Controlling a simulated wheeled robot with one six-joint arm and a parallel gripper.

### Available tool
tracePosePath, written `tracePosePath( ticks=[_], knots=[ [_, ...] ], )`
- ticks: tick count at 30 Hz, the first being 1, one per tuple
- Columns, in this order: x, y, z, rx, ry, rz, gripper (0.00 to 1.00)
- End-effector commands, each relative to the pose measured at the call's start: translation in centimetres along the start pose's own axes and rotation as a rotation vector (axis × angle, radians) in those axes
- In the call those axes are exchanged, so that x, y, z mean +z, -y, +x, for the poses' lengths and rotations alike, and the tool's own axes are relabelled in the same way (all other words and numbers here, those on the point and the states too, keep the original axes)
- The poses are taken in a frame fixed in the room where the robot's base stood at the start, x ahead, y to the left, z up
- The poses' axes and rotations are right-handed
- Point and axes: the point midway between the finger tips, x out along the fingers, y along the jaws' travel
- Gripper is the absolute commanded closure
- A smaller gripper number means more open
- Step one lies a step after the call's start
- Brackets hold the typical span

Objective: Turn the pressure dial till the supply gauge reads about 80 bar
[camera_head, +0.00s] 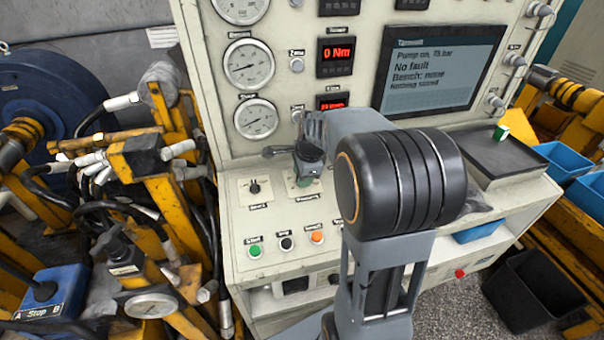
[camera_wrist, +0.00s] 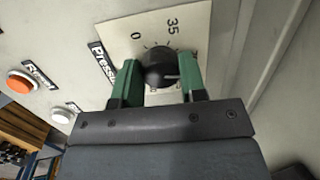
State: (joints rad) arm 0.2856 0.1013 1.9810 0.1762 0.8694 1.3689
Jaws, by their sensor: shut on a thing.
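The black pressure dial (camera_wrist: 158,60) sits on a pale square plate in the wrist view, with 0 and 35 printed around it. The two green fingers of my gripper (camera_wrist: 160,72) are closed on either side of it. A pale mark on the dial points to the right of that view. In the head view my gripper (camera_head: 303,172) is at the sloped panel and mostly hides the dial. Two round gauges, a middle one (camera_head: 249,64) and a lower one (camera_head: 256,118), show fully; their labels are too small to tell which is the supply gauge.
The screen (camera_head: 440,68) appears to read "Pump on, 75 bar" and "No fault". A second knob (camera_head: 254,187) and green (camera_head: 255,251), black (camera_head: 286,243) and orange (camera_head: 317,237) buttons lie close by on the panel. Yellow frames and hoses crowd the left.

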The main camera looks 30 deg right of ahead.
Motion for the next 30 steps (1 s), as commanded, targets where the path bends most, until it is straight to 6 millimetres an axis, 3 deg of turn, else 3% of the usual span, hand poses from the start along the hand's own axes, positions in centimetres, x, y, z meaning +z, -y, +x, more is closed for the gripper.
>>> tracePosePath(
  ticks=[24,25,30],
  knots=[
    [0.05,0.16,-0.11,-0.018,-0.006,0.104,0.85],
    [0.05,0.16,-0.12,-0.018,-0.006,0.104,0.6],
    [0.03,0.12,-0.08,-0.016,-0.006,0.104,0.44]
  ],
)
